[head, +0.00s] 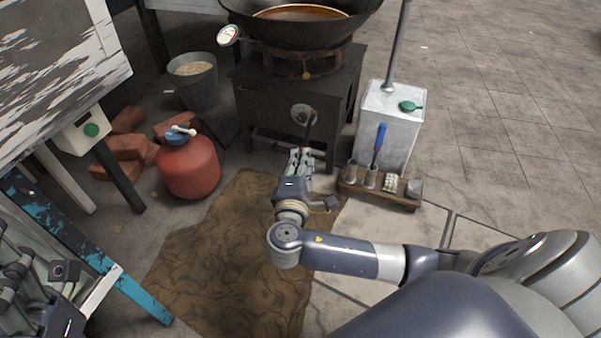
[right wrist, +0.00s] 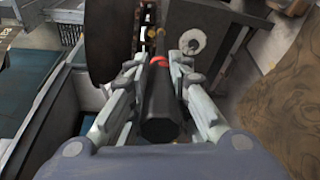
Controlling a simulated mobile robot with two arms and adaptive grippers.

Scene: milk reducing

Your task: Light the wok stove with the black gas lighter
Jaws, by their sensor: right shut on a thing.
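The wok stove (head: 270,105) is a dark metal box at the top middle of the head view, with a burner ring and a wide black wok (head: 300,32) on top. A round pale fitting (head: 302,114) sits on its front; it also shows in the right wrist view (right wrist: 192,42). My right gripper (head: 301,157) is shut on the black gas lighter (right wrist: 160,108), just in front of the stove. The lighter's red band shows between the fingers, and its far end points toward the stove. Part of my left gripper (head: 20,262) shows at the left edge; its fingers are unclear.
A red gas bottle (head: 188,166) stands left of the stove, near bricks (head: 125,148) and a bucket (head: 194,85). A metal canister (head: 390,125) and a wooden rack (head: 375,188) with a blue-handled tool stand right. A brown mat (head: 225,245) lies in front.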

